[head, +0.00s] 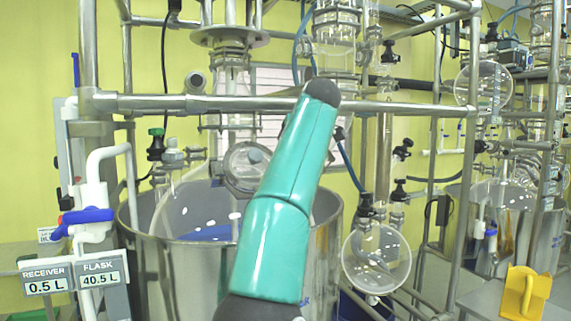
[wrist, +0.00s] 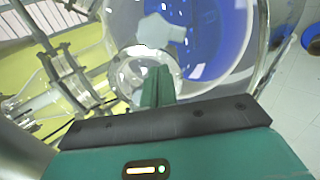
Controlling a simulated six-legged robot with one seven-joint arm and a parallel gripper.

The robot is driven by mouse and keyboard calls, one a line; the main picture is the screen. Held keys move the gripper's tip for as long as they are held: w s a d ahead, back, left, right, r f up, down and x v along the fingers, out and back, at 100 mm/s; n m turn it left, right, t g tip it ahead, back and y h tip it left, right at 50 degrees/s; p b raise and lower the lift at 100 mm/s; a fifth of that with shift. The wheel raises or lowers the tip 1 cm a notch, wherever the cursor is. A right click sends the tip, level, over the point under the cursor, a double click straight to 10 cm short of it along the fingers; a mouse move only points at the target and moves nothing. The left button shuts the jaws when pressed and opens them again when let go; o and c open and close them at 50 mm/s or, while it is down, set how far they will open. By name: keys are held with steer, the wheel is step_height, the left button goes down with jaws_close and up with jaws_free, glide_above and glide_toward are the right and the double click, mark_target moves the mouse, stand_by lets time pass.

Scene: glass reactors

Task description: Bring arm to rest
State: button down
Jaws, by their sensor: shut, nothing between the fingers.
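My teal arm stands raised in the middle of the head view, in front of the steel vessel and the glass reactor frame. My gripper is not visible in the head view. In the wrist view my gripper (wrist: 158,88) shows as green fingers held together, with nothing between them. Behind the fingers are round clear glass (wrist: 140,68) and a blue round surface (wrist: 215,40). I cannot tell how far the fingertips are from the glass.
A steel vessel (head: 180,265) stands behind my arm. Steel rails (head: 220,103) cross the view. A round glass flask (head: 376,258) hangs at right. White piping with a blue-handled valve (head: 88,215) and labels (head: 74,278) is at left. A yellow holder (head: 520,295) sits lower right.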

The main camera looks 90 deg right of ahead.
steer(key=v, duration=0.4)
steer(key=shift+a+r, duration=0.1)
steer(key=shift+s+a, duration=0.1)
